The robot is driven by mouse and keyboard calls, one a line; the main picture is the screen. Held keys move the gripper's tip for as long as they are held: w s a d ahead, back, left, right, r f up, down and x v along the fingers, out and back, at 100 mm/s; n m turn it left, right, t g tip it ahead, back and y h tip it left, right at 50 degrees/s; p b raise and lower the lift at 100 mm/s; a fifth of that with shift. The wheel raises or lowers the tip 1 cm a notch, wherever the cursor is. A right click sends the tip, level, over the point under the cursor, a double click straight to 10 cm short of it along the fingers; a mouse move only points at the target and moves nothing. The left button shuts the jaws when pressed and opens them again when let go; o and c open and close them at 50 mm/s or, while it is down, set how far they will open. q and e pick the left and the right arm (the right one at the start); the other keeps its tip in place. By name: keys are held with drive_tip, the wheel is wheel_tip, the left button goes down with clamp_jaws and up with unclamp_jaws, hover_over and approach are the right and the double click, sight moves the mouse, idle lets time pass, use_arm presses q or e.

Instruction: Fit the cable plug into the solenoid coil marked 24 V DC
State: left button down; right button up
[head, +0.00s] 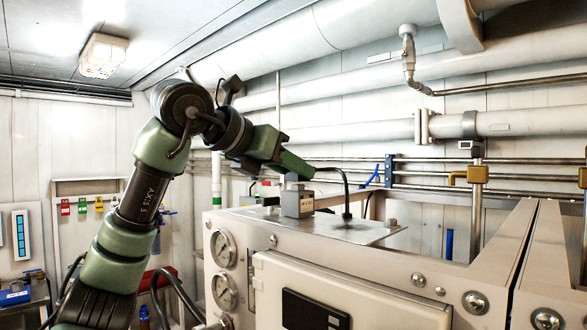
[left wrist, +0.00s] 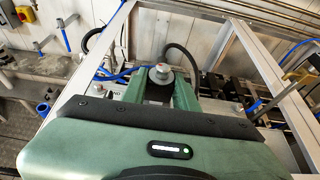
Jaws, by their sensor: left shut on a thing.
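My left gripper (head: 300,172) reaches in from the left above the metal plate (head: 375,232) on top of the cabinet. It is shut on the cable plug, which is mostly hidden by the fingers; its black cable (head: 346,190) arcs right and down to the plate. A grey block-shaped solenoid coil (head: 297,204) stands upright on the plate just below the fingertips. Any marking on it is too small to read. In the left wrist view a grey round part with a red-orange mark (left wrist: 161,75) shows between the green fingers (left wrist: 160,92). I cannot tell whether plug and coil touch.
The cabinet front carries two gauges (head: 223,250) and a black display (head: 314,311). A metal frame (head: 510,260) rises at the right. Pipes and yellow-handled valves (head: 470,174) run along the back wall. The plate right of the coil is clear except for the cable's base.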

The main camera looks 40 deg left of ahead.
use_arm(q)
drive_tip(key=shift+f+b, duration=0.55)
drive_tip(key=shift+f, duration=0.35)
drive_tip(key=c, duration=1)
unclamp_jaws()
drive_tip(key=shift+s+r, duration=0.1)
drive_tip(key=v, duration=0.7)
drive_tip(key=shift+s+b, duration=0.25)
drive_tip(key=shift+b, duration=0.15)
